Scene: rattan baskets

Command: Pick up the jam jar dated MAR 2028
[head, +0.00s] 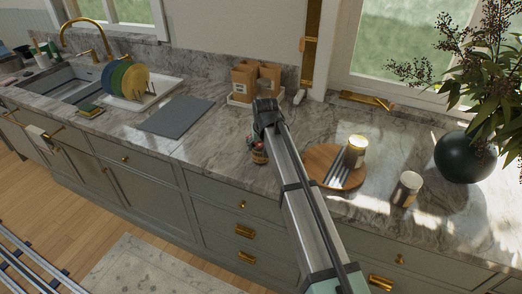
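A small reddish-brown jar-like item (259,156) stands on the marble counter, partly hidden by my arm. A light cylindrical container with a bright top (356,150) stands at the round wooden board. Another cylindrical container with a pale top (406,189) stands on the counter to its right, near the front edge. No date or label can be read on any of them, so I cannot tell which is the MAR 2028 jar. The dark end of my arm, with my gripper (262,138), is above and beside the reddish-brown item. Its fingers are not clear, and I cannot tell whether they touch it.
The wooden board (322,154) holds striped, flat items. Brown paper bags (243,80) stand at the back in a white tray. A grey mat (176,116) and a rack of plates (137,82) are left. A dark plant vase (465,157) is right.

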